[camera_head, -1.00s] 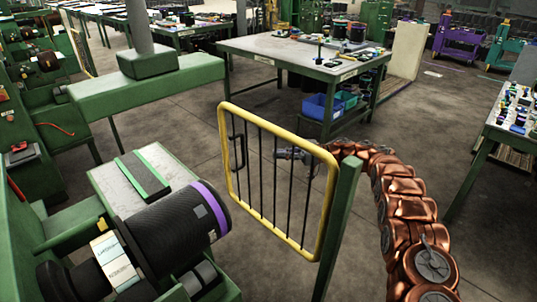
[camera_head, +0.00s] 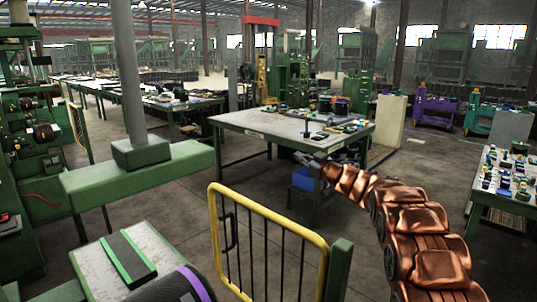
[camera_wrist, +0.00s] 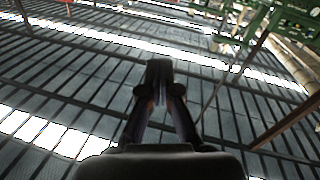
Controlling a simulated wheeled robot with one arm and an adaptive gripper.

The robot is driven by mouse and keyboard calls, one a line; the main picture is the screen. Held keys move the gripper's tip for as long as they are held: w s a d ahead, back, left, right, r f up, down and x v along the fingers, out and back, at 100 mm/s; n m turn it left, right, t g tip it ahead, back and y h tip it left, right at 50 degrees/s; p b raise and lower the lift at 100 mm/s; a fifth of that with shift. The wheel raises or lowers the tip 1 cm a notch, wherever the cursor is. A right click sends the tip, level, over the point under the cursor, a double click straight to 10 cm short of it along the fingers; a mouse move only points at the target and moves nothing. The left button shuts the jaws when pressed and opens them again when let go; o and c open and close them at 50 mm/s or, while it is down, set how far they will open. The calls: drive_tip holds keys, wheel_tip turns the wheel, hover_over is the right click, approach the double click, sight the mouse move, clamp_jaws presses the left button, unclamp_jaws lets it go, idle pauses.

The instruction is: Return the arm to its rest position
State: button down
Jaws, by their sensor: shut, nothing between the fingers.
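My copper-coloured arm (camera_head: 395,215) reaches from the lower right toward the middle of the head view. Its end, my gripper (camera_head: 303,158), is small there and lies in front of the near edge of the work table. In the wrist view my gripper (camera_wrist: 159,80) is shut, with its dark fingers together and nothing between them. Behind the fingers the wrist view shows the roof with its bright skylight strips (camera_wrist: 60,138), so the gripper points upward.
A yellow barrier gate (camera_head: 270,222) with a green post (camera_head: 338,268) stands left of my arm. A work table (camera_head: 250,122) with small parts is behind the gripper. Another table (camera_head: 490,200) stands at the right. A green machine beam (camera_head: 140,175) is at the left. Floor between is open.

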drive_tip(key=s+d+r+m+h, duration=0.3)
drive_tip(key=s+d+m+h, duration=0.3)
drive_tip(key=d+h, duration=0.5)
drive_tip(key=s+d+f+m+g+h, duration=0.1)
drive_tip(key=s+d+f+m+g, duration=0.15)
drive_tip(key=s, duration=0.45)
drive_tip(key=s+d+f+m+g+h, duration=0.1)
drive_tip(key=s+d+f, duration=0.1)
drive_tip(key=s+d, duration=0.35)
drive_tip(key=s+a+f+g+y, duration=0.1)
drive_tip(key=s+a+f+g, duration=0.3)
drive_tip(key=s, duration=1.3)
drive_tip(key=s+a+f+g+p, duration=0.1)
drive_tip(key=s+a+f+g, duration=0.3)
drive_tip(key=s, duration=1.3)
drive_tip(key=s+a+f+g+y, duration=0.1)
drive_tip(key=s+a+f+g, duration=0.2)
drive_tip(key=s, duration=1.4)
wheel_tip(320, 180, down, 3)
drive_tip(key=shift+a+r+g+y, duration=0.2)
drive_tip(key=shift+a+g+y, duration=0.15)
drive_tip(key=shift+g, duration=0.8)
drive_tip(key=shift+s+a, duration=0.1)
drive_tip(key=shift+a, duration=0.05)
